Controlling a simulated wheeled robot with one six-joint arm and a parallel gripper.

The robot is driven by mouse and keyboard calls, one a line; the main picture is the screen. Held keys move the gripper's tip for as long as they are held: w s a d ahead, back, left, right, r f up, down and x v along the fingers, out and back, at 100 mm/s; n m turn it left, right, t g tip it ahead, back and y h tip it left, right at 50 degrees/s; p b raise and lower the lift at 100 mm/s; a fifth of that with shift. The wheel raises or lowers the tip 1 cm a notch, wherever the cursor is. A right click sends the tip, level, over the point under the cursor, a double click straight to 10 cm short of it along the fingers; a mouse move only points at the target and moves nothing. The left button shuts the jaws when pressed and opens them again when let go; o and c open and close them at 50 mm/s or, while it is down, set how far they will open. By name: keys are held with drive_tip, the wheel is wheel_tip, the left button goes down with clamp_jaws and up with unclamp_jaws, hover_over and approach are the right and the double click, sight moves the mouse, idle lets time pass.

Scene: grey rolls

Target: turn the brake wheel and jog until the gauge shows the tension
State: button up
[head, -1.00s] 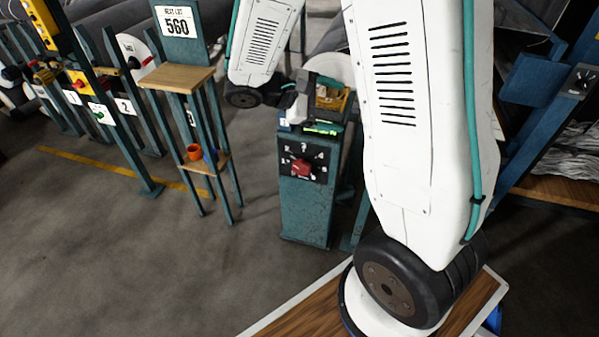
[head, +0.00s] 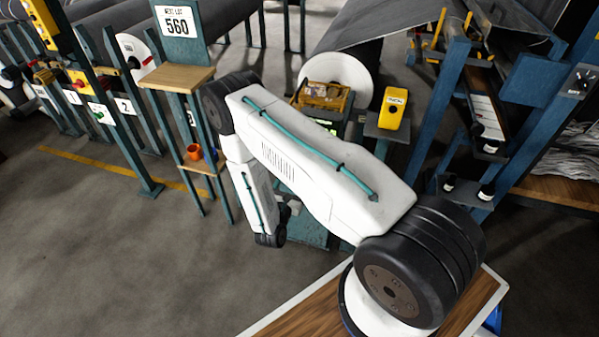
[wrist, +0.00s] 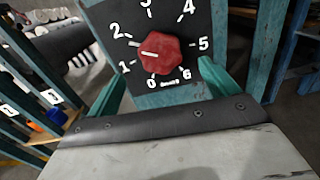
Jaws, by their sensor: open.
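The red brake wheel (wrist: 168,52) sits on a black dial plate (wrist: 184,29) numbered from 0 to 6 in the wrist view. Its white mark points left, between 1 and 2. My gripper (wrist: 163,70) is open, its teal fingers at the lower left and lower right of the wheel, with nothing held. I cannot tell whether the fingers touch it. In the head view my arm covers the wheel and most of its teal pedestal (head: 312,234). A yellow box (head: 393,108) with a small white label stands right of the pedestal. I cannot make out a gauge reading.
A large grey roll (head: 338,73) with a white end lies behind the pedestal. A teal stand (head: 178,77) with wooden shelves and a "NEXT LOT 560" sign (head: 177,21) is at left. An orange cup (head: 194,152) sits on its lower shelf. Floor at lower left is clear.

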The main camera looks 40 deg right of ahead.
drive_tip(key=x, duration=0.7)
drive_tip(key=shift+w+d+f, duration=0.2)
drive_tip(key=shift+f, duration=0.05)
drive_tip(key=c, duration=1)
